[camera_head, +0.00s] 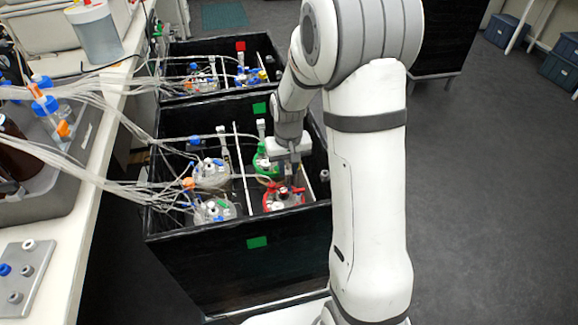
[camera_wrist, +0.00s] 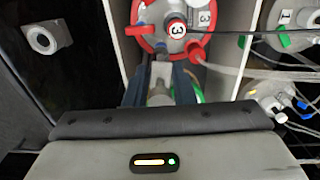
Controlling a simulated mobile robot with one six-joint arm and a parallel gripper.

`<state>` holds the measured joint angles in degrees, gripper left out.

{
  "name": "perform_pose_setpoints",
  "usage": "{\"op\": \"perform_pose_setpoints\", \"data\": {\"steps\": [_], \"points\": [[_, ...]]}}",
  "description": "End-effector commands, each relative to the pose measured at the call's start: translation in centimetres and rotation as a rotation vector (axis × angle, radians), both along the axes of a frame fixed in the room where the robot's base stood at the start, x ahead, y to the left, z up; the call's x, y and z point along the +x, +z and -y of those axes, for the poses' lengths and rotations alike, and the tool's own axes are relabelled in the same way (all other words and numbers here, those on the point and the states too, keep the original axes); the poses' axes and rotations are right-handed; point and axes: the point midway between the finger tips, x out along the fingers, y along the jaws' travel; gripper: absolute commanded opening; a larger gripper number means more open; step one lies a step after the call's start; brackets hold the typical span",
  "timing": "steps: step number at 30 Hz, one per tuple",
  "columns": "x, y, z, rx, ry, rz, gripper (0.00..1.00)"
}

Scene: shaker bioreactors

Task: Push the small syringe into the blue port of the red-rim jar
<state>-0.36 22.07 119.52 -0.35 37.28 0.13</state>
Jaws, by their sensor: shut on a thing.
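The red-rim jar (camera_head: 284,200) stands in the near right compartment of the black box. In the wrist view it (camera_wrist: 147,43) is at the top middle, with blue parts (camera_wrist: 141,33) on its left side, one of which looks like the blue port. My gripper (camera_wrist: 161,85) is shut on a small pale piece, which I take to be the small syringe (camera_wrist: 161,72). The syringe's tip is close to the jar's near rim; I cannot tell whether they touch. In the head view my gripper (camera_head: 291,172) is just above and behind the red-rim jar, and the syringe is not clear.
A green-rim jar (camera_head: 262,162) stands behind the red one, partly under my gripper. Clear jars (camera_head: 211,173) with tubes are to the left, beyond a white divider (camera_head: 243,175). Black box walls (camera_head: 240,225) surround them. Tubes cross from the bench (camera_head: 95,190).

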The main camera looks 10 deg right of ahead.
Motion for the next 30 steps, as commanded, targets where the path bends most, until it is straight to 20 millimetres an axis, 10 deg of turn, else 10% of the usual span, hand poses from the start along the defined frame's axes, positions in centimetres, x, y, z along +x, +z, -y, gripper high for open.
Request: {"op": "perform_pose_setpoints", "data": {"steps": [5, 6, 15, 30], "points": [[0.0, -0.2, 0.0, 0.0, 0.0, -0.001, 0.0], [0.0, -0.2, 0.0, 0.0, 0.0, -0.001, 0.24], [0.0, -0.2, 0.0, 0.0, 0.0, -0.001, 0.48], [0.0, 3.6, 0.0, 0.0, 0.0, 0.004, 0.48]]}}
